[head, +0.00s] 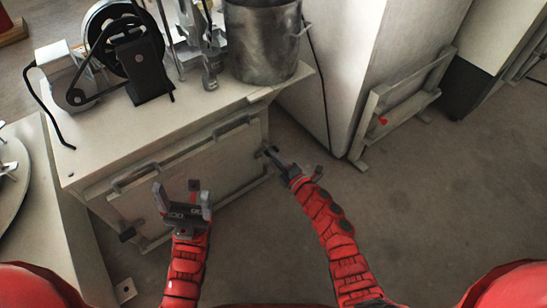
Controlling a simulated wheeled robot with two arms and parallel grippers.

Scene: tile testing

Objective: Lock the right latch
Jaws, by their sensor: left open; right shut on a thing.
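The right latch (268,151) is a small dark piece at the right end of the cabinet's front panel (190,178). My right gripper (276,157) is at this latch and shut on it; its fingers partly hide the latch, so I cannot tell its exact angle. A left latch (127,232) shows at the panel's lower left. My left gripper (182,198) is open and empty in front of the panel, apart from it, with its fingers pointing up.
A metal pot (262,45) and a belt-driven machine (130,55) stand on the cabinet top (190,115). A pale tall cabinet (345,60) and a grey frame (400,100) stand to the right. The floor (420,200) at right is clear.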

